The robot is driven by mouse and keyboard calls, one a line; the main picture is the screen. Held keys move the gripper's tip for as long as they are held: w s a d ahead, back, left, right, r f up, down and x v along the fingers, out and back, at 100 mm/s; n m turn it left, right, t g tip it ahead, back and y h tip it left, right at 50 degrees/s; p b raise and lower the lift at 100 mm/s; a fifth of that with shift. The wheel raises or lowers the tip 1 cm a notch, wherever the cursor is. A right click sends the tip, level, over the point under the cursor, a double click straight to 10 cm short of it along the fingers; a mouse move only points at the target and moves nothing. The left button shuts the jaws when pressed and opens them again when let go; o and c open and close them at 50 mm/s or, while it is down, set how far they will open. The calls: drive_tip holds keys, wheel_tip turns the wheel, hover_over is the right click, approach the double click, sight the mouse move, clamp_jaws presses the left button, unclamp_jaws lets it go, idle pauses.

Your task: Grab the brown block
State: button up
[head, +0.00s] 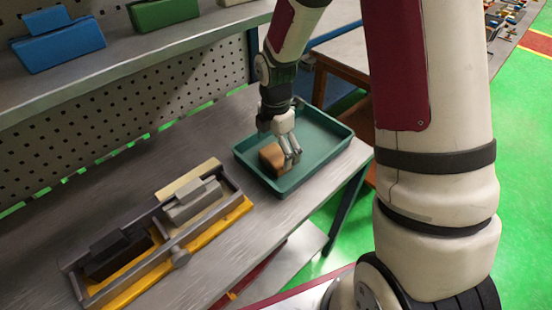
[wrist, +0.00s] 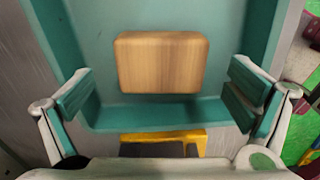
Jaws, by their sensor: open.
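The brown block (head: 271,157) lies in the green tray (head: 243,157), near the tray's left wall. In the wrist view the block (wrist: 162,62) shows as a wood-grained rectangle with rounded corners, and the tray floor (wrist: 90,20) is around it. My gripper (head: 287,157) is over the tray beside the block, and its fingers partly hide it in the head view. In the wrist view my gripper (wrist: 163,98) is open, with one finger to each side of the block and a gap on both sides. I cannot tell the height gap exactly.
The tray stands on a grey metal workbench (head: 215,140). A yellow-based fixture (head: 190,248) with grey and dark blocks stands at the lower left. A shelf (head: 130,85) above holds a blue block (head: 58,40) and a green block (head: 163,12). A wooden table (head: 345,57) stands behind.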

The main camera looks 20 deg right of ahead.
drive_tip(key=shift+f, duration=1.3)
drive_tip(key=c, duration=1.4)
drive_tip(key=shift+r, duration=0.1)
